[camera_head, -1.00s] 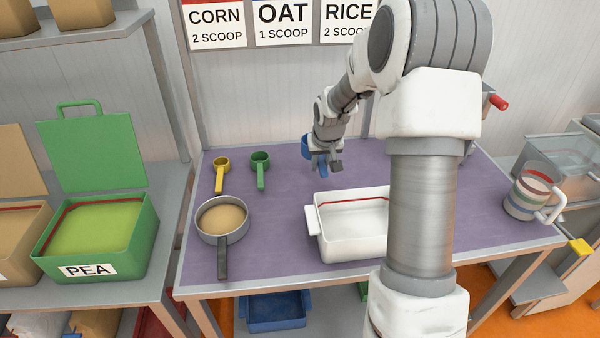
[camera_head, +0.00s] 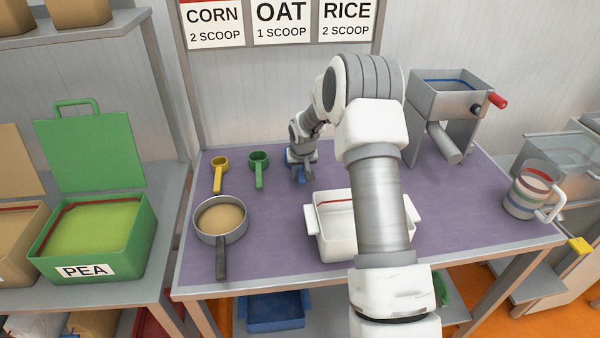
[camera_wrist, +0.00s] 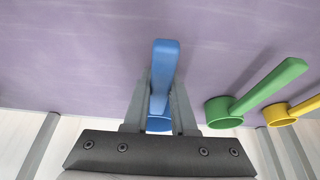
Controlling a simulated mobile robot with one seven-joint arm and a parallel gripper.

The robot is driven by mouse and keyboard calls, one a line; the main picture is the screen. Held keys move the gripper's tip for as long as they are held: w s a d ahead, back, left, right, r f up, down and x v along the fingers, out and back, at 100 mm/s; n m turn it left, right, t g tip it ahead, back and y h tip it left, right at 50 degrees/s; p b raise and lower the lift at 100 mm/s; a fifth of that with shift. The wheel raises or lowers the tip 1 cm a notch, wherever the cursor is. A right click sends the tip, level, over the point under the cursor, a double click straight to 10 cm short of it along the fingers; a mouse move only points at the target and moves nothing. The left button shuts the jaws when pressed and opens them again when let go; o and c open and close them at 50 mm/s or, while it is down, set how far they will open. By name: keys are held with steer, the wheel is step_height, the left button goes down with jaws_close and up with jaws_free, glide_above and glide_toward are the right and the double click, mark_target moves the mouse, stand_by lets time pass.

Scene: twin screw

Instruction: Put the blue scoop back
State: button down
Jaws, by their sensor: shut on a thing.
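The blue scoop (camera_wrist: 165,65) is held in my gripper (camera_wrist: 159,110), its handle between the two fingers in the wrist view. In the head view my gripper (camera_head: 300,172) is low at the back of the purple table (camera_head: 262,225), right of the green scoop, with part of the blue scoop (camera_head: 301,179) showing below it. The green scoop (camera_head: 259,166) and the yellow scoop (camera_head: 219,171) lie in a row to the left, handles toward the front. I cannot tell whether the blue scoop touches the table. Its cup is mostly hidden.
A pan of grain (camera_head: 220,217) stands at the front left. A white tray (camera_head: 316,233) is at front centre, partly behind my arm. A grinder-like machine (camera_head: 448,95) stands back right, and a striped jug (camera_head: 530,194) on the right. The table between pan and tray is clear.

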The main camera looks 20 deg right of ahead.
steer(key=shift+r, duration=0.1)
steer(key=c, duration=0.7)
jaws_free()
steer(key=shift+c, duration=0.2)
